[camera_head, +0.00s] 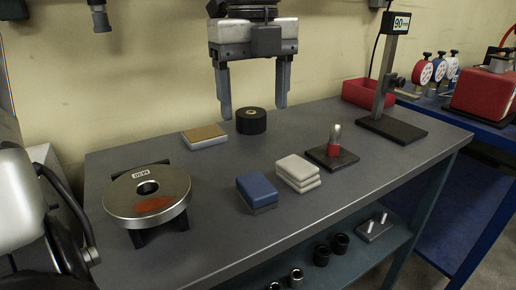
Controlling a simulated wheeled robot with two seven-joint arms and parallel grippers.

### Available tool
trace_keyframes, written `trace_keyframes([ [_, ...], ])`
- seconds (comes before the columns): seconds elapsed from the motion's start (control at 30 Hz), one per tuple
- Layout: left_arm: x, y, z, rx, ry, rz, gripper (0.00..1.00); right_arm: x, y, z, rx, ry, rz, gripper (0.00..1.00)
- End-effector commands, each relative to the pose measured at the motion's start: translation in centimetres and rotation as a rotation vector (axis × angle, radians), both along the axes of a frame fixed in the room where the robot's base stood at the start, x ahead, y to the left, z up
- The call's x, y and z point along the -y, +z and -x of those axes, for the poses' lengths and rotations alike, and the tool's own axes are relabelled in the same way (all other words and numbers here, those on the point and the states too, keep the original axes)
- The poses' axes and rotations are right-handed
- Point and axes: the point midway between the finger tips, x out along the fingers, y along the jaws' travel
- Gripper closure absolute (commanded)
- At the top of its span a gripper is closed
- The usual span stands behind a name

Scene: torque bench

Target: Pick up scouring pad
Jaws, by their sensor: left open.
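A blue block-shaped pad with a dark grey lower layer (257,188) lies on the bench at front centre. A thin pad with a brown top and pale sides (205,135) lies further back, left of centre. I cannot tell for sure which of these is the scouring pad. My left gripper (252,109) points down over the back of the bench with its two fingers wide apart and nothing between them that I can see held. A black ring-shaped cylinder (251,122) stands just below and between its fingertips. Both pads are apart from the gripper. My right gripper is not in view.
A stack of white cloths (298,172) lies beside the blue pad. A steel disc on a black stand (148,194) is at left. A small post on a black plate (333,150), a gauge stand (388,90) and a red bin (368,93) are at right. The front right bench top is clear.

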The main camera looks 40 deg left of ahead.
Motion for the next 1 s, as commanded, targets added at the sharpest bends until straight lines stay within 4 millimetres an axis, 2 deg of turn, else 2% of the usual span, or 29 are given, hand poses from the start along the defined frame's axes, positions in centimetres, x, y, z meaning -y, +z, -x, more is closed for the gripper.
trace_keyframes([
  [0.4,0.0,-8.4,0.2,-0.020,0.005,-0.006,0.29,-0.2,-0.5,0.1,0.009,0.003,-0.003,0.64],
  [0.53,0.0,-10.1,0.1,-0.018,0.004,-0.006,0.29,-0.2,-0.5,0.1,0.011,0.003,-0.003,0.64],
  [0.77,0.1,-11.6,0.1,-0.017,0.004,-0.007,0.29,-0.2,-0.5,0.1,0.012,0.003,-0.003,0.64],
  [1.0,0.3,-15.2,0.1,-0.017,0.004,-0.005,0.29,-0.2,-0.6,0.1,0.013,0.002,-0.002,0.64],
])
